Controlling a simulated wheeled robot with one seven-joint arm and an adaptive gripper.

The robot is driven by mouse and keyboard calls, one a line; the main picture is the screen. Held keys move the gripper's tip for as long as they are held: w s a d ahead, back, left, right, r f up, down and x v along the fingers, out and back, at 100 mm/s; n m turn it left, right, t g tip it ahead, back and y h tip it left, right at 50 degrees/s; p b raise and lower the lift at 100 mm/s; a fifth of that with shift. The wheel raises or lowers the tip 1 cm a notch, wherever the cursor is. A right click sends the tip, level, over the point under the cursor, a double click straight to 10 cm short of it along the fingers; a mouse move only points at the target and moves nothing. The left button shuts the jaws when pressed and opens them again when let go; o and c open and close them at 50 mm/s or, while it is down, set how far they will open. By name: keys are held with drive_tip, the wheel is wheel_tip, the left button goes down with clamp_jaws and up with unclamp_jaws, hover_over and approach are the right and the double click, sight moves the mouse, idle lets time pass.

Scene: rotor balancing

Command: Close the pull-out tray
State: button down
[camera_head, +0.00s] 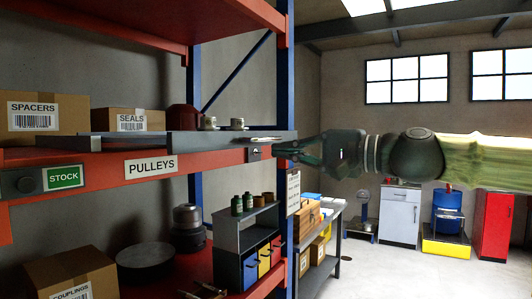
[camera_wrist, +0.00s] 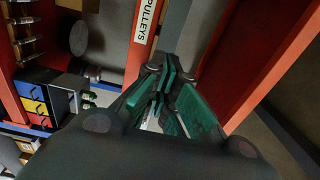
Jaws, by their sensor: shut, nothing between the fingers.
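The grey pull-out tray (camera_head: 222,143) lies at the level of the red shelf beam marked PULLEYS in the head view. Its right part appears to stick out over the beam. Small metal parts sit on or behind it; I cannot tell which. My dark green gripper (camera_head: 283,150) is at the tray's right end, with its fingertips close to the edge; contact cannot be told. In the wrist view my gripper (camera_wrist: 162,98) is shut and empty, and a grey strip, likely the tray (camera_wrist: 176,22), runs away beyond the fingertips.
The PULLEYS label (camera_head: 151,166) is on the red beam. Boxes marked SPACERS (camera_head: 34,112) and SEALS (camera_head: 127,119) stand on the shelf. A blue upright (camera_head: 283,95) is close to my gripper. Below is a small drawer unit (camera_head: 247,240).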

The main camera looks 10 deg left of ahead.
drive_tip(key=p, duration=0.5)
approach(224, 148)
drive_tip(key=x, duration=0.5)
drive_tip(key=shift+a+r, duration=0.15)
drive_tip(key=shift+a, duration=0.05)
drive_tip(key=shift+x, duration=0.8)
drive_tip(key=shift+w+a, duration=0.1)
